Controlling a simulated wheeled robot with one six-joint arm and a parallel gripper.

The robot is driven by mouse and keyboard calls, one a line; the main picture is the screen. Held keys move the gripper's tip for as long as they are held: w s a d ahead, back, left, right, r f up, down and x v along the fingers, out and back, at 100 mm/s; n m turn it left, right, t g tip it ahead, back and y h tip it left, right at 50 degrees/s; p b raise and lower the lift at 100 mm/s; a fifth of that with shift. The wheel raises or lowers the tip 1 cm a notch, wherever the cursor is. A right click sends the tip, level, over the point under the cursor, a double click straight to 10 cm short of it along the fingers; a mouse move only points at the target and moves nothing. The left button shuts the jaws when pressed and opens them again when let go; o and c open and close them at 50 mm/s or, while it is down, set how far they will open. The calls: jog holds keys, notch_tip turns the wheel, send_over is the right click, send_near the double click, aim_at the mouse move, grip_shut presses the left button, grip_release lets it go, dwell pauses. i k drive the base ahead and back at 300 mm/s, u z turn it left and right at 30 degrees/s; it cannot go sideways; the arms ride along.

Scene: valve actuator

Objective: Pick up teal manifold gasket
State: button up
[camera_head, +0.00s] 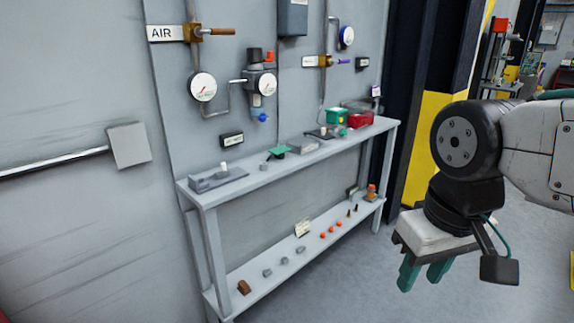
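A small flat teal piece (278,151), which looks like the manifold gasket, lies on the top of the grey bench (236,188) near the middle of its length. It is small in the picture, so its exact shape is hard to tell. My gripper (421,277) has teal fingers and hangs at the right, pointing down over the floor. It is well apart from the bench and the teal piece. The fingers are spread, with nothing visible between them.
Gauges and pipes hang behind. The lower shelf (261,292) holds several small parts. The floor (330,290) in front is clear.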

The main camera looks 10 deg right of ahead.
aim_at(282, 149)
jog(key=u, duration=0.2)
jog(key=k, duration=0.3)
jog(key=z, duration=1)
jog(key=i, duration=1.3)
jog(key=u, duration=0.7)
jog(key=i, duration=0.6)
jog(key=z, duration=0.05)
